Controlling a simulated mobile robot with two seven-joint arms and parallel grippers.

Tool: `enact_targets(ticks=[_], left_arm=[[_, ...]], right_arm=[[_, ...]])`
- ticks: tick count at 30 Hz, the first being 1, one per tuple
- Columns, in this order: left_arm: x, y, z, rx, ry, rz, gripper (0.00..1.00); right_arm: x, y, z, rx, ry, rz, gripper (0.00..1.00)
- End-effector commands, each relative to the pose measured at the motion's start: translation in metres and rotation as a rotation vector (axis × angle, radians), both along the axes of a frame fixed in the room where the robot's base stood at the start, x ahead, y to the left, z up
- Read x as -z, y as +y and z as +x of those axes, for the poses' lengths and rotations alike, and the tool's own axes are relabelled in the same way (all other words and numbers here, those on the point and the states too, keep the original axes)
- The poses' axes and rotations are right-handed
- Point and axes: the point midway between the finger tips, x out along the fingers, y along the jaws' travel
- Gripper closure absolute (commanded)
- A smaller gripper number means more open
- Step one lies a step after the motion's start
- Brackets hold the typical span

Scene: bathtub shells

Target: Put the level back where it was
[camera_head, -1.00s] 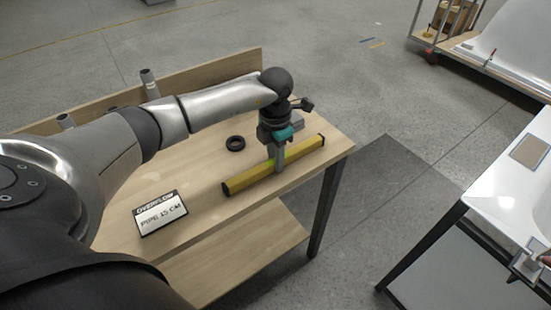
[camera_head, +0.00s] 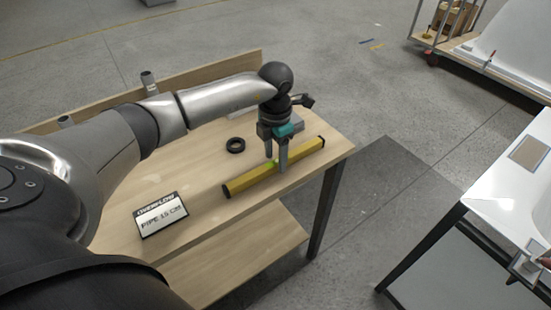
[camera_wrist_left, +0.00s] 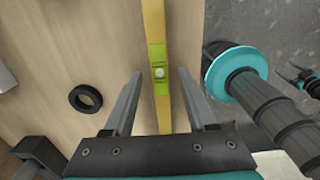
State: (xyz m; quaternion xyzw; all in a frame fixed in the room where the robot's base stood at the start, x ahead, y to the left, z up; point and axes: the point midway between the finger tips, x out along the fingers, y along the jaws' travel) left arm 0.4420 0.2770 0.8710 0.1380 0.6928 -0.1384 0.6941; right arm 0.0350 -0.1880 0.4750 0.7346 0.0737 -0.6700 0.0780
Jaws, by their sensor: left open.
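The level is a long yellow bar with dark end caps (camera_head: 250,178). It lies flat on the wooden table (camera_head: 205,190), along the front right side. My left gripper (camera_head: 276,168) points down over the middle of the level, with its fingers apart. In the left wrist view the level (camera_wrist_left: 157,70) with its green vial runs between the two spread fingers (camera_wrist_left: 156,98). I cannot tell whether either finger touches it. My right gripper is not clear in the head view. A dark and teal pronged shape (camera_wrist_left: 306,82) at the wrist view's right edge may be it.
A black ring (camera_head: 236,145) lies behind the level. A small sign (camera_head: 161,214) reading "PIPE 15 CM" is at the table's near left. A grey piece (camera_head: 296,117) lies behind the gripper. A white surface (camera_head: 500,195) stands at the right, across a floor gap.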

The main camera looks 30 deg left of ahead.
Motion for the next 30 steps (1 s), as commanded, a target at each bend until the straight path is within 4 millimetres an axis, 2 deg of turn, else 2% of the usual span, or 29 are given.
enact_targets(ticks=[1,6,13,19,30], left_arm=[[-0.014,0.0,0.001,0.001,-0.004,0.001,0.43],[-0.052,0.0,0.001,0.001,-0.005,0.001,0.43],[-0.092,0.0,0.001,0.0,-0.003,0.0,0.43],[-0.105,0.0,0.0,-0.001,-0.001,0.0,0.43],[-0.105,0.0,0.0,-0.001,0.0,0.0,0.43]], right_arm=[[-0.004,0.0,0.0,0.0,0.0,0.0,0.24],[-0.01,0.0,0.0,0.0,0.0,0.0,0.24],[-0.015,-0.001,0.0,0.0,0.0,-0.001,0.24],[-0.016,-0.001,0.0,0.0,0.0,-0.001,0.24],[-0.016,-0.001,0.0,0.0,0.0,-0.001,0.24]])
